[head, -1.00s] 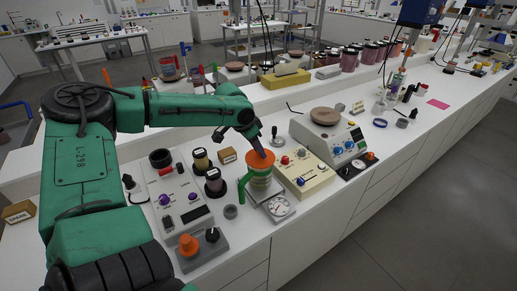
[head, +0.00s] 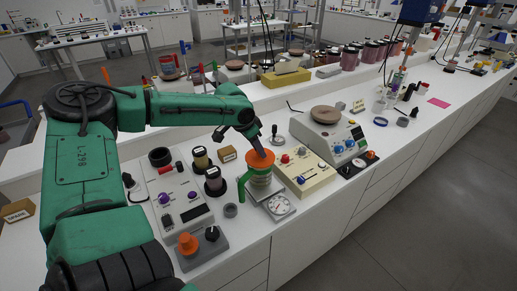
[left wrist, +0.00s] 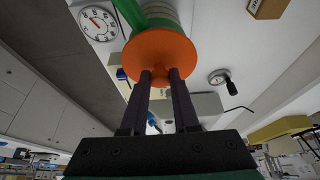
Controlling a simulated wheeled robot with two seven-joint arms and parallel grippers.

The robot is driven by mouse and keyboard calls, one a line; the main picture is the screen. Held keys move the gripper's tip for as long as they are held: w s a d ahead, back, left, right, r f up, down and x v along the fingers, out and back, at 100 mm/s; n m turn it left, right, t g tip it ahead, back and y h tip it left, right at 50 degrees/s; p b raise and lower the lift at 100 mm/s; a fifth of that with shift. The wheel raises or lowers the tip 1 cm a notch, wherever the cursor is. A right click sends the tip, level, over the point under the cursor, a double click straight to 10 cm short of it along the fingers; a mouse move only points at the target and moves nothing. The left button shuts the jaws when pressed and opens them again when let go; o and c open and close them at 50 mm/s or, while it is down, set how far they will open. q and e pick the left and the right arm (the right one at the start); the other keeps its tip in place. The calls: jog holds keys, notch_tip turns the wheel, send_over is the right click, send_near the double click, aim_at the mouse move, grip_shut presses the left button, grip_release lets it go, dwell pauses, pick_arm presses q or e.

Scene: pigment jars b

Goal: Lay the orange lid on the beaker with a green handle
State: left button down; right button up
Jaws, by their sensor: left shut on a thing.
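The orange lid (head: 261,158) is at the top of the beaker with a green handle (head: 259,184), over its mouth. My left gripper (head: 258,148) comes down from above and is shut on the lid. In the left wrist view both dark fingers (left wrist: 161,74) meet the orange lid (left wrist: 160,50) near its middle, and the beaker (left wrist: 160,14) shows beyond it. I cannot tell whether the lid rests fully on the rim. The green handle (head: 242,188) is on the beaker's left side. My right gripper is not in view.
A dial gauge (head: 279,206) stands close in front of the beaker. A cream control box (head: 303,172) is to its right. Dark-lidded jars (head: 214,182) and a grey control panel (head: 180,199) are to its left. An orange knob (head: 188,244) sits at the front.

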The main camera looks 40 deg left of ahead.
pick_arm(q)
jog(key=shift+f+b, duration=0.4)
jog(key=shift+f, duration=0.15)
jog(key=c, duration=0.6)
grip_release()
jog(key=shift+r, duration=0.1)
notch_tip(320, 180, up, 6)
jog(key=p, duration=0.5)
jog(key=shift+r+p, duration=0.1)
jog(key=shift+p, duration=0.2)
